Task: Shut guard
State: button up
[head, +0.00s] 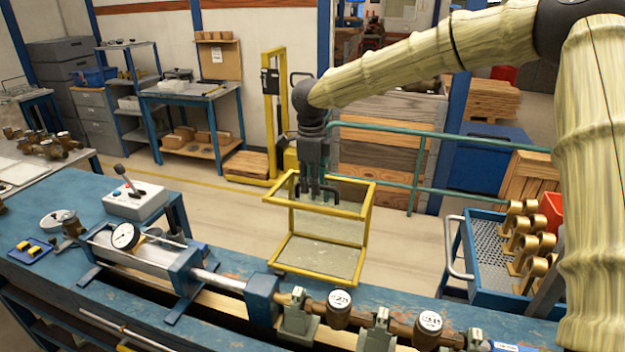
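The guard (367,232) is a yellow frame with clear panels. It stands raised at the far edge of the blue test bench (225,262), behind the row of meters, and does not cover them. My gripper (318,194) points down at the guard's upper part, with its dark fingers in front of or inside the upper frame. The fingers look spread apart with nothing between them. I cannot tell whether they touch the frame. Round meters (340,302) and (430,322) sit in a brass pipe line along the bench front.
A pressure gauge (124,236) on a cylinder and a lever box (135,200) are on the bench's left. A blue cart (482,250) with brass fittings (520,240) stands at the right. A green rail (420,170) runs behind the guard. Open floor lies behind the bench.

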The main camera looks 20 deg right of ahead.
jog(key=shift+w+f, duration=0.35)
jog(key=shift+s+r, duration=0.25)
jog(key=shift+r, duration=0.05)
jog(key=shift+w+r, duration=0.1)
jog(key=shift+r, duration=0.3)
notch_tip(320, 180, up, 11)
jog(key=shift+s+a, duration=0.25)
jog(key=shift+s, duration=0.2)
